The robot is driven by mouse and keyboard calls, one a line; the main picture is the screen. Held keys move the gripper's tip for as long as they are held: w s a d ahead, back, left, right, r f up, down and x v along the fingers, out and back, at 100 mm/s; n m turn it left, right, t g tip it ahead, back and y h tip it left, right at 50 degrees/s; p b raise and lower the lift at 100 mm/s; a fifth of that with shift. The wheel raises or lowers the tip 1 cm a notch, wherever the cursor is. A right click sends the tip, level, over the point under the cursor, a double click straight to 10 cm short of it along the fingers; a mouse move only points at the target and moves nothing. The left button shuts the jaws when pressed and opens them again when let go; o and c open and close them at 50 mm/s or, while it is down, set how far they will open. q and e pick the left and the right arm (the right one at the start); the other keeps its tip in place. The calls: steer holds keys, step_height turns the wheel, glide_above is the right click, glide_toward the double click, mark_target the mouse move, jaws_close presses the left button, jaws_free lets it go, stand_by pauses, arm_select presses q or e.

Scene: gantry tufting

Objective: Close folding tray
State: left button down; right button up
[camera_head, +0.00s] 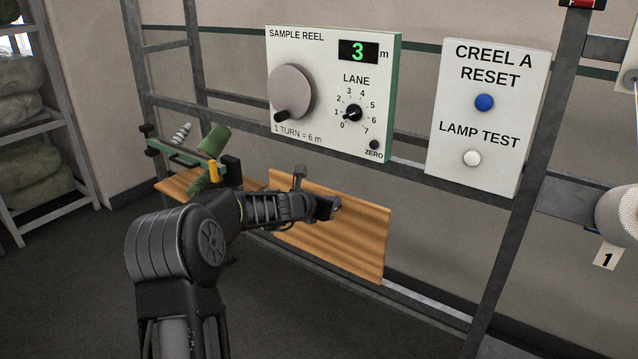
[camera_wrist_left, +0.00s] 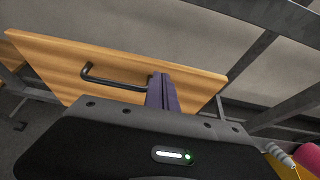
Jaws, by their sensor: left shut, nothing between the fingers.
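The folding tray (camera_head: 350,245) is a wood-grain panel on the lower part of the metal frame, below the sample reel box. Its face stands steeply, close to upright. In the left wrist view the panel (camera_wrist_left: 50,62) carries a black bar handle (camera_wrist_left: 115,82). My left gripper (camera_head: 336,205) is in front of the panel's upper part, shut and empty. Its purple fingers (camera_wrist_left: 162,92) lie just right of the handle in the wrist view. Whether they touch the panel I cannot tell. My left arm hides the panel's left part in the head view. My right gripper is out of view.
A wooden shelf (camera_head: 180,186) with a green cylinder (camera_head: 214,141) above it is left of the panel. The sample reel box (camera_head: 330,90) and reset board (camera_head: 488,115) are above. A numbered reel (camera_head: 622,215) is far right. Dark floor is clear at lower left.

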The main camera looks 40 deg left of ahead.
arm_select(q)
step_height(320, 180, up, 9)
steer(key=s+p, duration=0.2)
steer(key=p, duration=0.1)
steer(key=shift+s+a+r, duration=0.15)
steer(key=shift+s+a, duration=0.15)
steer(key=shift+s, duration=0.05)
steer(key=shift+s, duration=0.1)
